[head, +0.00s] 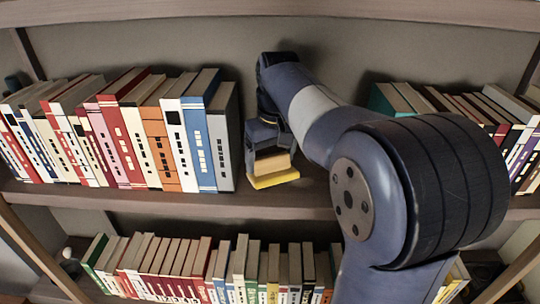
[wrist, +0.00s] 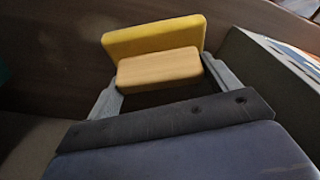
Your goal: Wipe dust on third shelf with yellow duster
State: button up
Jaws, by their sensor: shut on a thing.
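The yellow duster (head: 274,180) has a yellow pad under a light wooden block. It is at the shelf (head: 262,205), in the gap just right of the left row of books, near the front edge. It also shows in the wrist view (wrist: 152,38), with its wooden block between the fingers. My gripper (head: 270,155) is shut on the duster's wooden block, and its fingertips also show in the wrist view (wrist: 160,72). The pad looks low, at the shelf surface; I cannot tell if it touches. No dust can be made out, and my arm hides part of the shelf.
A row of upright books (head: 128,135) stands close left of my gripper. Another row (head: 470,115) stands on the right behind my arm. The shelf below holds more books (head: 190,265), and a shelf board (head: 300,10) runs above. Bare shelf lies between the rows.

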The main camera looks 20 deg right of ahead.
aim_at(285, 158)
jog(key=shift+s+d+r+p, duration=0.1)
jog(key=shift+s+d+p, duration=0.15)
jog(key=shift+d, duration=0.55)
jog(key=shift+s+d+r+p, duration=0.1)
jog(key=shift+s+d, duration=0.15)
jog(key=shift+d, duration=0.5)
jog(key=shift+s+d+f+p, duration=0.15)
jog(key=shift+s+d, duration=0.25)
jog(key=shift+d, duration=0.75)
jog(key=shift+s+d+f+p, duration=0.1)
jog(key=shift+s+d+p, duration=0.2)
jog(key=shift+d, duration=0.8)
jog(key=shift+s+d+f+p, duration=0.1)
jog(key=shift+s+d, duration=0.35)
jog(key=shift+d, duration=0.7)
jog(key=shift+s+d+r+p, duration=0.1)
jog(key=shift+s+d+p, duration=0.25)
jog(key=shift+d, duration=0.6)
jog(key=shift+s+d+r+p, duration=0.15)
jog(key=shift+s+d+p, duration=0.2)
jog(key=shift+d, duration=0.65)
jog(key=shift+s+d+r+p, duration=0.15)
jog(key=shift+d+p, duration=0.25)
jog(key=shift+d, duration=0.55)
jog(key=shift+a+f, duration=0.1)
jog(key=shift+a, duration=0.05)
